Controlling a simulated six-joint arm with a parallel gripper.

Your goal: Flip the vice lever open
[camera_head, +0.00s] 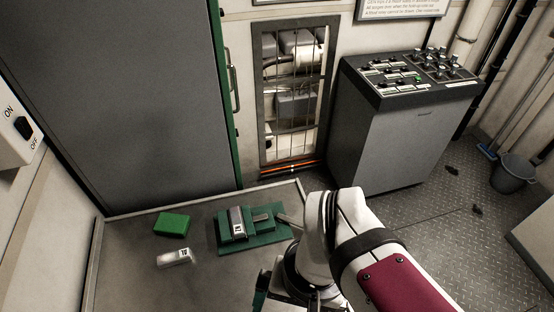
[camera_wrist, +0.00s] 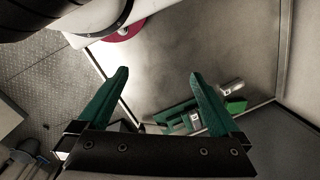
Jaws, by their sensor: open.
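The green vice (camera_head: 265,240) sits on the table, with a pale metal block marked with a number (camera_head: 237,222) in it. A grey bar that looks like its lever (camera_head: 289,220) sticks out at its right end, close to my arm. The vice also shows small in the wrist view (camera_wrist: 178,112), beyond my fingers, where I cannot make out the lever's position clearly. My gripper (camera_wrist: 158,76) is open and empty, its two green fingers wide apart and clear of the vice. In the head view my arm mostly hides the gripper.
A green block (camera_head: 172,224) and a loose metal block marked with a number (camera_head: 174,258) lie left of the vice. The table (camera_head: 125,265) has a raised rim. A tall grey cabinet (camera_head: 140,90) stands behind it, and a control console (camera_head: 395,140) stands to the right.

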